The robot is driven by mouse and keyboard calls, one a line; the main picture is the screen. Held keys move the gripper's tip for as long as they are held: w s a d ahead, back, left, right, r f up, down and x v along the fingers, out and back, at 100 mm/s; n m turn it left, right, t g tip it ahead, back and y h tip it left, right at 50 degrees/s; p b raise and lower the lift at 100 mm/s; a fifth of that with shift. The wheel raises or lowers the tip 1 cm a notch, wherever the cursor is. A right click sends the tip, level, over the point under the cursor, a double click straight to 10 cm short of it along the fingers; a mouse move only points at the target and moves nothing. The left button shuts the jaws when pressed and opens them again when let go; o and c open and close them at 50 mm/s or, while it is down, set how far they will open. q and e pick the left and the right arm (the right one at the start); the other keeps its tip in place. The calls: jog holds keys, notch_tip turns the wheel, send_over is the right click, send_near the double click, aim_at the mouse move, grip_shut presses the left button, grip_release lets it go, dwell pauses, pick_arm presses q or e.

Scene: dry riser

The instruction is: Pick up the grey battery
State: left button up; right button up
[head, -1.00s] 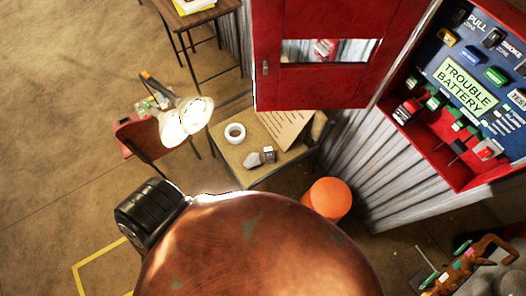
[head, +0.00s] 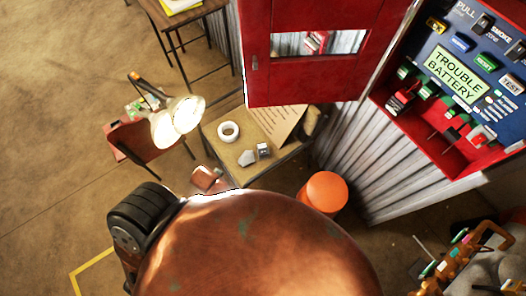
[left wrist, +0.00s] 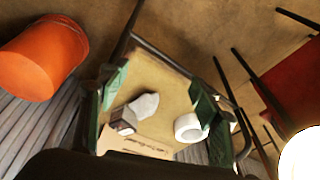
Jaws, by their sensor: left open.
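A small grey box-shaped object (head: 263,151), which looks like the grey battery, stands on a low table (head: 225,170) between a pale grey lump and the table's right side. In the left wrist view the grey box (left wrist: 123,120) is at the lower left of the tabletop, beside the lump. My left gripper (left wrist: 157,76) is open, its green fingers spread on either side of the view of the tabletop, with nothing between them in its grip. My right gripper is not in view.
A white tape roll (head: 228,131), the pale lump (head: 246,158) and a brown card (head: 280,122) share the tabletop. An orange stool or bin (head: 324,193) stands right of it. A red cabinet door (head: 305,85) overhangs the table's back. A lit lamp (head: 178,120) stands left.

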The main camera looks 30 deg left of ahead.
pick_arm(q)
notch_tip(320, 180, up, 4)
jog(key=w+f+n, duration=0.1)
jog(key=w, duration=0.1)
jog(key=n+t+y, duration=0.2)
jog(key=n+y, duration=0.2)
jog(key=n, duration=0.4)
send_near(264, 151)
jog(key=x, duration=0.5)
jog(key=shift+s+a+f, duration=0.15)
jog(key=shift+s+a, duration=0.05)
jog(key=shift+a, duration=0.3)
jog(key=shift+w+d+f, duration=0.1)
jog(key=shift+w+f, duration=0.15)
jog(key=b+x, duration=0.2)
jog(key=shift+w+f, duration=0.2)
jog(key=shift+f, duration=0.2)
jog(key=b+x, duration=0.4)
jog(key=shift+w+f, duration=0.1)
jog(key=shift+f, duration=0.35)
jog(key=shift+r, duration=0.15)
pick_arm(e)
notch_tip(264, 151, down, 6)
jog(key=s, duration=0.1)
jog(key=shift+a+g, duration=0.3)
pick_arm(q)
jog(key=shift+c, duration=0.4)
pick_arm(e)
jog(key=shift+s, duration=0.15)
